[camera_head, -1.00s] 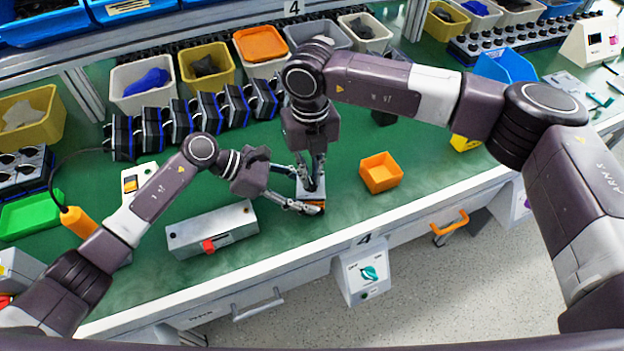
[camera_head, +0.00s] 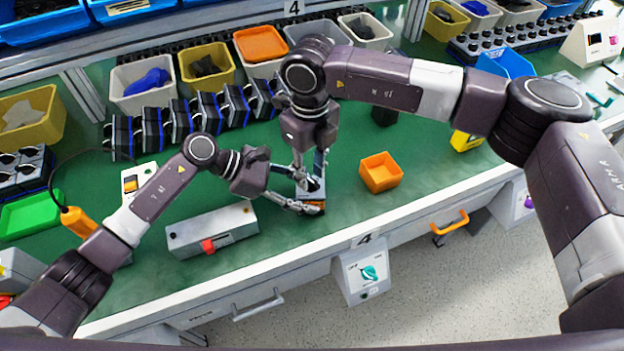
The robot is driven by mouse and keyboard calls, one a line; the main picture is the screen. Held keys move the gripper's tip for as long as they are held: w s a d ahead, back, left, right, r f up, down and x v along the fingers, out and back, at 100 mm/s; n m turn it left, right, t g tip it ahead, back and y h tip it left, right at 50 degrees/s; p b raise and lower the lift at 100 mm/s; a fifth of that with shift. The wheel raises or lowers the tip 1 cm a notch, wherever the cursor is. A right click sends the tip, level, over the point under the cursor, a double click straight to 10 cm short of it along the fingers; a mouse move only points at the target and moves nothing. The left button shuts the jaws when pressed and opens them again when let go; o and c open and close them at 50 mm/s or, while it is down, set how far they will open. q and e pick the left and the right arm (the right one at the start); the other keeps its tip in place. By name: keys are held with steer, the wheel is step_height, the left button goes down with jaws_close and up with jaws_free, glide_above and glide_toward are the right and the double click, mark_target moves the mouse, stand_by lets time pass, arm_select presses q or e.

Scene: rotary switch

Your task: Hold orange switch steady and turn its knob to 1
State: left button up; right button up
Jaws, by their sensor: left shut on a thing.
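The orange switch (camera_head: 314,205), with a grey top and an orange lower part, stands on the green table near its front edge. My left gripper (camera_head: 304,190) comes in from the left, low over the table, and is shut on the switch's sides. My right gripper (camera_head: 310,176) points down from above, just over the switch top. Its two fingers stand apart with a gap between them, and nothing shows held in them. The knob is small and partly hidden by the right fingers, so its setting cannot be read.
An orange open box (camera_head: 380,172) stands to the right of the switch. A grey metal box with a red part (camera_head: 212,230) lies to the left. A row of black and blue devices (camera_head: 180,120) and several bins stand behind. The table's front edge (camera_head: 340,236) is close.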

mark_target(311, 180)
steer(key=shift+r, duration=2.1)
arm_select(q)
steer(key=o, duration=1.2)
steer(key=shift+o, duration=0.2)
steer(key=shift+a, duration=0.1)
steer(key=v, duration=1.2)
